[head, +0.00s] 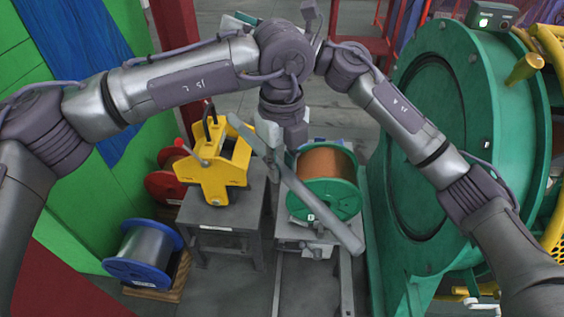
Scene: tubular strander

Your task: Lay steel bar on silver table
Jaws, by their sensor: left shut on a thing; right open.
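A long grey steel bar (325,216) hangs tilted in the air, its near end low at the right and its far end up at the left. My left gripper (279,150) is shut on the bar near its upper half; its wrist partly hides the fingers. A grey table (246,204) bears a yellow block-like device (215,168) at the left. A silver-grey table (295,232) bears a copper-wire spool (327,172) with green flanges; the bar passes in front of this spool. My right arm comes in from the right, and its gripper cannot be made out behind the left arm.
A large green round machine (430,150) stands close on the right. A blue-flanged spool (143,254) sits on a pallet at the lower left, with a red spool (168,177) behind it. A green wall (75,215) bounds the left.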

